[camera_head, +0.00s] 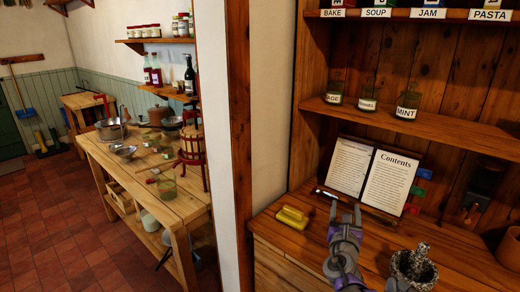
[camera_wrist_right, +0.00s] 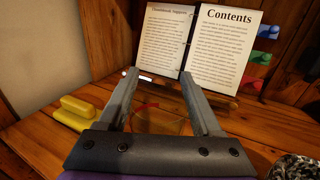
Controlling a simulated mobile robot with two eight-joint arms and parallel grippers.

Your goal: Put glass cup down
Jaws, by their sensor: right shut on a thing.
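The glass cup (camera_wrist_right: 160,124) is clear and shows in the right wrist view between my gripper's two fingers, with a reddish streak near its rim. My right gripper (camera_wrist_right: 160,76) is shut on it, the fingers on either side. In the head view my right gripper (camera_head: 345,211) is over the wooden counter (camera_head: 290,254), in front of an open book (camera_head: 368,176). The cup is hard to make out there. I cannot tell whether its base touches the counter. My left gripper is not in view.
A yellow block-like object (camera_head: 293,217) lies on the counter to the left. A speckled mortar (camera_head: 413,270) stands to the right. Labelled jars (camera_head: 407,106) stand on the shelf above. Bare counter lies between the yellow object and my gripper.

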